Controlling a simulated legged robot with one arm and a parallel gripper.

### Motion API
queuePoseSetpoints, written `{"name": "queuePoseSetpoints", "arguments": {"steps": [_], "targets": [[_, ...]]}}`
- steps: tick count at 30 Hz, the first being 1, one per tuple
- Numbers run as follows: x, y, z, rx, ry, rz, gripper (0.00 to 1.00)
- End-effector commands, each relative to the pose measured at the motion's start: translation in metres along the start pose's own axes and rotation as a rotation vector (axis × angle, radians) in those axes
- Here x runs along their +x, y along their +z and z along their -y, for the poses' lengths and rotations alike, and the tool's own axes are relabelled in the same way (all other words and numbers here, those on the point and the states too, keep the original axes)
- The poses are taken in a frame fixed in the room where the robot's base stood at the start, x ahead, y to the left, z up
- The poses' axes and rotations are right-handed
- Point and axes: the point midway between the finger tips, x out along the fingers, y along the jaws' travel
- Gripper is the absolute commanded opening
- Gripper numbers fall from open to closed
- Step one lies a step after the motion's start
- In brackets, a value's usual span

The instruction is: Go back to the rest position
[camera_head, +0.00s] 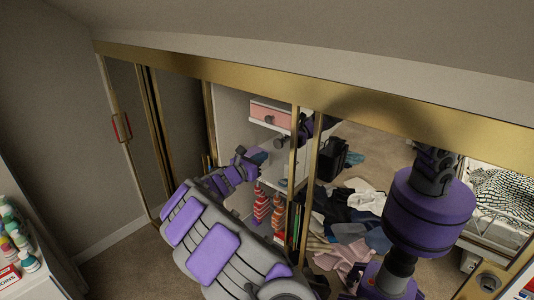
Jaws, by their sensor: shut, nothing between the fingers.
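My arm comes up from the bottom right of the head view, with dark joints and a wide purple section. Its far dark end, which looks like my gripper (435,150), is in front of the mirrored closet door. The fingers are small and dark there, and I see nothing held between them. The gripper is raised above the heap of clothes as seen in the picture; its distance from the door is hard to judge.
A gold-framed closet (215,115) spans the view, partly open, with shelves and a pink drawer (270,112). Clothes (355,245) lie in a heap at the mirrored door. A white unit (38,278) with bottles stands at left. Carpet (125,265) is clear at lower left.

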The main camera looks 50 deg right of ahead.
Motion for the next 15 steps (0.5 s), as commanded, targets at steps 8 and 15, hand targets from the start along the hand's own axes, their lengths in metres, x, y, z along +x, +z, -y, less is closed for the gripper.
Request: {"name": "queuePoseSetpoints", "arguments": {"steps": [8,15], "targets": [[-0.054,0.001,-0.001,0.001,0.003,0.001,0.00],[-0.072,0.000,0.000,0.002,0.001,0.000,0.00]]}}
